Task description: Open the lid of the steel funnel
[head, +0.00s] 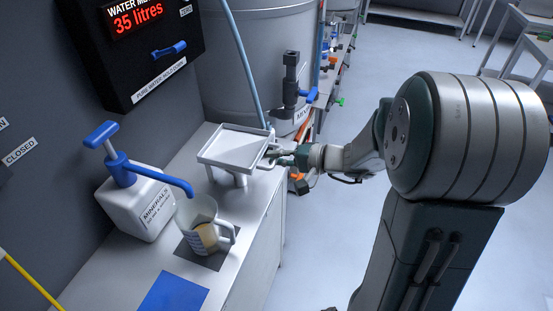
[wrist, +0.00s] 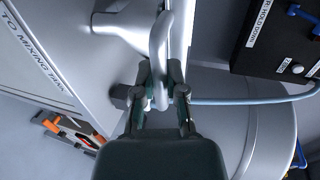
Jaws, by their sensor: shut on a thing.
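The steel funnel (head: 240,177) stands on the white counter, and its underside also shows in the wrist view (wrist: 122,22). Its square, pale lid (head: 235,147) lies flat on top and looks shut. A looped handle (wrist: 157,38) sticks out from the lid's right edge in the head view. My gripper (head: 277,157) reaches this handle from the right. In the wrist view my gripper (wrist: 162,88) has its two fingers closed around the handle bar. The fingers hide part of the bar.
A large grey tank (head: 255,70) with a black valve (head: 290,85) is behind. Open floor lies to the right.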

